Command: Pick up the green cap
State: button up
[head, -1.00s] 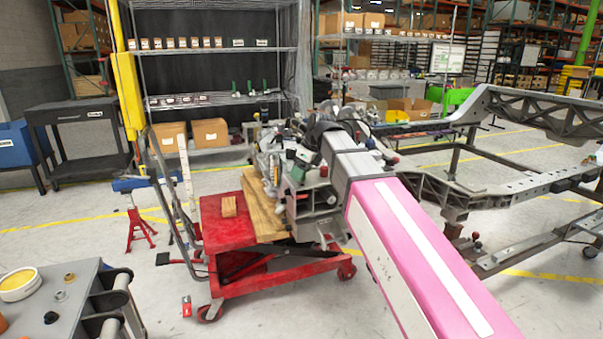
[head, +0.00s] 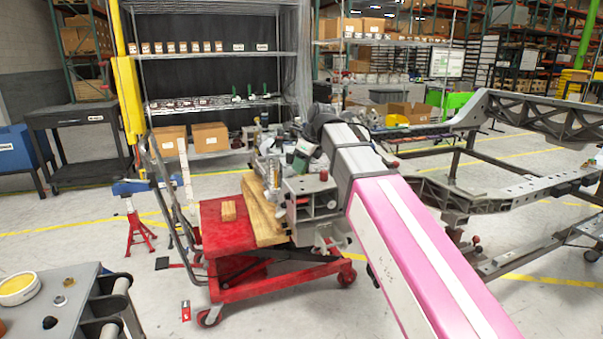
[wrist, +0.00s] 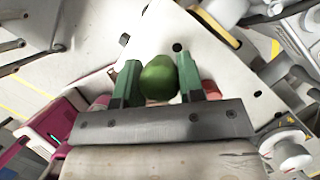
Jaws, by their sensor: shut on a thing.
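The green cap (wrist: 158,80) is a rounded, dark green piece in the middle of the wrist view. My gripper (wrist: 158,72) has its two green fingers on either side of it and is shut on it. Behind the cap is a pale, flat metal plate (wrist: 185,40) with dark holes. I cannot tell whether the cap touches the plate. In the head view, my arm reaches over the clutter beside the red cart, and the cap cannot be made out there.
The red cart (head: 213,219) carries wooden boards (head: 262,213) and a small wood block. A large metal chassis frame (head: 530,195) stands at the right. A grey table (head: 78,310) with small parts is at the lower left. Open floor lies in front of the cart.

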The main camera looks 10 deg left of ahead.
jog(key=s+a+r, duration=0.4)
jog(key=s+r, duration=0.3)
jog(key=s, duration=0.4)
jog(key=shift+w+r, duration=0.1)
jog(key=shift+w, duration=0.05)
